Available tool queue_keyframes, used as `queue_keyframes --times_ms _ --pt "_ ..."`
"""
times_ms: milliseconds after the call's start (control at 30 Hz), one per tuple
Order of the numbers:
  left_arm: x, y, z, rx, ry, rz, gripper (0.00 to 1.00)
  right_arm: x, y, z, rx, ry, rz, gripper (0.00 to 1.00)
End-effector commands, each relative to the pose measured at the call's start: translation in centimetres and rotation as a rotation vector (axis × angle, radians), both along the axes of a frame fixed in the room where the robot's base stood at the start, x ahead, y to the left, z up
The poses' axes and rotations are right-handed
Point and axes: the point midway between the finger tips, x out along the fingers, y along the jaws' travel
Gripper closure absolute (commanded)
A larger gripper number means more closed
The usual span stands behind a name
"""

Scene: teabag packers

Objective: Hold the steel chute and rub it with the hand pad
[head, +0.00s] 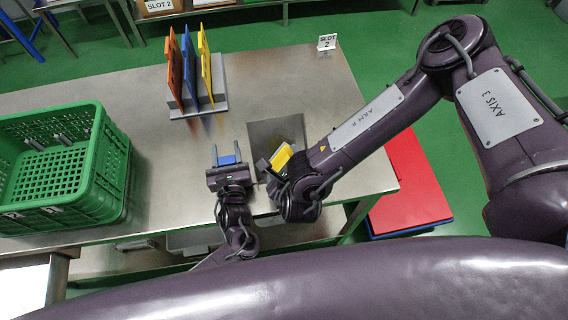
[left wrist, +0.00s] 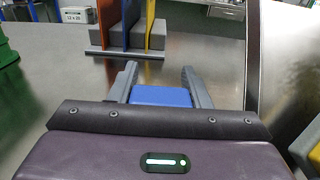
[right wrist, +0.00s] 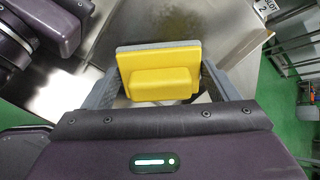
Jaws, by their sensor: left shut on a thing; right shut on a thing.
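The steel chute (head: 277,132) shows in the head view as a grey metal panel on the bench, just right of my left gripper. Its metal face also stands at the right of the left wrist view (left wrist: 290,55). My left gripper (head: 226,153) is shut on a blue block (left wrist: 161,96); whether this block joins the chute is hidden. My right gripper (head: 272,158) is shut on the hand pad (right wrist: 160,75), a yellow block with a grey layer on its far side. The pad is close to the chute's near part; I cannot tell whether they touch.
A green crate (head: 118,160) stands on the steel bench (head: 165,215) at the left. A grey rack (head: 206,108) holds orange, blue and yellow boards behind my grippers. A SLOT 2 sign (head: 327,42) stands at the back edge. A red-topped thing (head: 408,190) is beyond the right edge.

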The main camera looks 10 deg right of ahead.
Motion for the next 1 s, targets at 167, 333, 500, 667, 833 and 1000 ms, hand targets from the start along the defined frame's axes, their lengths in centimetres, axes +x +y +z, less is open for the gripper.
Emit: queue_keyframes --times_ms 167,333,500,667,833,1000 --pt "0.0 0.1 -0.1 0.002 0.002 0.001 0.88 0.3 0.0 -0.2 0.000 -0.001 -0.001 0.46" --pt "0.0 0.1 -0.1 0.002 0.002 0.001 0.88 0.6 0.0 -0.4 0.000 -0.001 -0.001 0.46" --pt "0.0 0.1 -0.1 0.002 0.002 0.001 0.88 0.8 0.1 -0.6 0.001 -0.001 0.000 0.46" --pt "0.0 0.1 -0.1 0.002 0.002 0.001 0.88 1.1 0.0 -0.9 0.000 -0.001 -0.001 0.46" --pt "0.0 0.1 -0.1 0.002 0.002 0.001 0.88 1.3 0.0 -1.0 0.000 -0.001 -0.001 0.46" --pt "0.0 0.1 -0.1 0.002 0.002 0.001 0.88 1.6 0.0 -0.7 0.001 -0.001 -0.002 0.46"
